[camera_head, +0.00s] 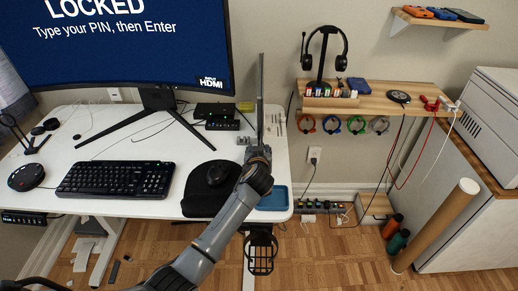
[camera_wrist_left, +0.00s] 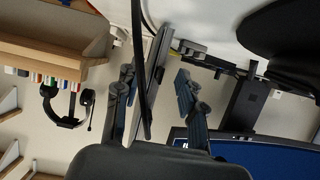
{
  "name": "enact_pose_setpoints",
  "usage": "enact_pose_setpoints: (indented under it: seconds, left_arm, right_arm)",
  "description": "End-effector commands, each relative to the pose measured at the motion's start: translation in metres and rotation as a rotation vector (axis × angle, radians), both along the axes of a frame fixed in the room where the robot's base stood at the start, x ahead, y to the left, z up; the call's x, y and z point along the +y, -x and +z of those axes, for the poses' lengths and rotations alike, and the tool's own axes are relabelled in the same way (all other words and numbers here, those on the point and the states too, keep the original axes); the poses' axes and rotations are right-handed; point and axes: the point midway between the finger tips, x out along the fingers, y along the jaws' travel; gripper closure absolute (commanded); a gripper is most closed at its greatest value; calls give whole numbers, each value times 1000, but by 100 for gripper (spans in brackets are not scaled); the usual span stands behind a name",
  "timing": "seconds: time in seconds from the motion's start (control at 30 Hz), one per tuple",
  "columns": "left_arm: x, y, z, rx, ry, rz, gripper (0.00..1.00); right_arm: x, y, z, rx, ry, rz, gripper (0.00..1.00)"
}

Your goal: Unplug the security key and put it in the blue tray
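The blue tray (camera_head: 273,199) lies at the right front corner of the white desk, just right of my left arm. I cannot make out the security key for certain; small devices sit behind the monitor's foot, among them a black box with small lights (camera_head: 222,124). My left gripper (camera_head: 258,148) is over the right side of the desk beside a thin upright panel (camera_head: 261,95), seen edge-on. In the left wrist view its fingers (camera_wrist_left: 158,100) are spread apart, with the panel (camera_wrist_left: 150,90) between them in the picture; contact is not clear. My right gripper is not in view.
A large monitor (camera_head: 120,45) stands at the left, with a keyboard (camera_head: 116,179) and a black mouse pad (camera_head: 196,205) in front. A wooden shelf (camera_head: 425,97) with a headset stand is on the right wall. A power strip (camera_head: 322,206) lies below it.

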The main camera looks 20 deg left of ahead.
Motion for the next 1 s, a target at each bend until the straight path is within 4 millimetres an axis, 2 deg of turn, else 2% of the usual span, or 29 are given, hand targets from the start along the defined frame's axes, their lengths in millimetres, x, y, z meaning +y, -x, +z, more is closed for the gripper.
enact_pose_setpoints:
  seconds: [0.17,0.23,0.37,0.4,0.73,1.0]
  left_arm:
    - [-1,0,0,0,0,-1,60]
    - [-1,0,0,0,0,-1,71]
    - [-1,0,0,0,0,-1,97]
    - [0,0,0,0,0,-1,100]
    - [-1,1,0,0,0,-1,100]
    - [-4,11,0,1,1,-1,100]
  right_arm:
    - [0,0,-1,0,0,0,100]
    - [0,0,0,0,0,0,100]
    - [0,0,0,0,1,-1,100]
    - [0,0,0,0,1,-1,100]
    - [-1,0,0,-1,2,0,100]
    - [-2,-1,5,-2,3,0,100]
